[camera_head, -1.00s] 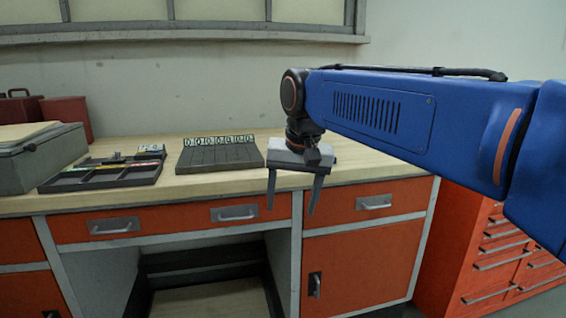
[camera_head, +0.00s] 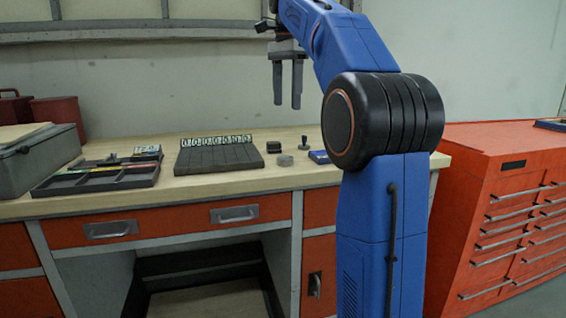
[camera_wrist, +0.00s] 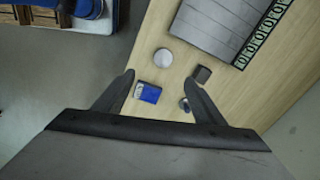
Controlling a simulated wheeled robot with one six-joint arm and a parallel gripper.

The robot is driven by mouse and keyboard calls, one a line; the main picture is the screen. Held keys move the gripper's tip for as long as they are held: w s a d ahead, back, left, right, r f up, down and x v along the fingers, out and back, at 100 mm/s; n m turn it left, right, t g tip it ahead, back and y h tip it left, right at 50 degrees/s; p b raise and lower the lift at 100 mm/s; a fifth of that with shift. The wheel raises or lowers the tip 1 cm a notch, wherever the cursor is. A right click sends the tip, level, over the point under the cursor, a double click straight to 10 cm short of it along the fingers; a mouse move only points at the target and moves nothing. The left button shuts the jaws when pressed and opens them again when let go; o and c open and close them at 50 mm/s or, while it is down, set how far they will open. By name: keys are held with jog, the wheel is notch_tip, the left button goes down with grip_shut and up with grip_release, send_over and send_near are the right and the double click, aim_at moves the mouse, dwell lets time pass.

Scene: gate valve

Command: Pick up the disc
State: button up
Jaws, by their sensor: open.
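The disc (camera_head: 285,160) looks like a short, round, pale grey piece lying flat on the wooden workbench, right of the grooved grey board. In the wrist view the disc (camera_wrist: 163,58) lies just beyond the fingertips. My gripper (camera_head: 287,106) is open and empty, pointing down, well above the bench in the head view. Its two spread fingers (camera_wrist: 160,77) also show in the wrist view. The disc is fully visible in both views and apart from the fingers.
Near the disc are a small dark block (camera_head: 273,147), a dark knobbed piece (camera_head: 304,144) and a blue box (camera_head: 318,157). The grooved board (camera_head: 219,158) with number tiles lies left, then a black divided tray (camera_head: 98,175). A red drawer cabinet (camera_head: 480,160) stands right.

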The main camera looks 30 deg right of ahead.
send_over(285, 158)
jog(key=f, duration=1.1)
jog(key=shift+s+f, duration=0.25)
jog(key=shift+s, duration=0.1)
jog(key=shift+w+f, duration=0.15)
jog(key=shift+f, duration=1.2)
jog(key=shift+w+f, duration=0.15)
jog(key=shift+f, duration=1.2)
jog(key=shift+c, duration=0.6)
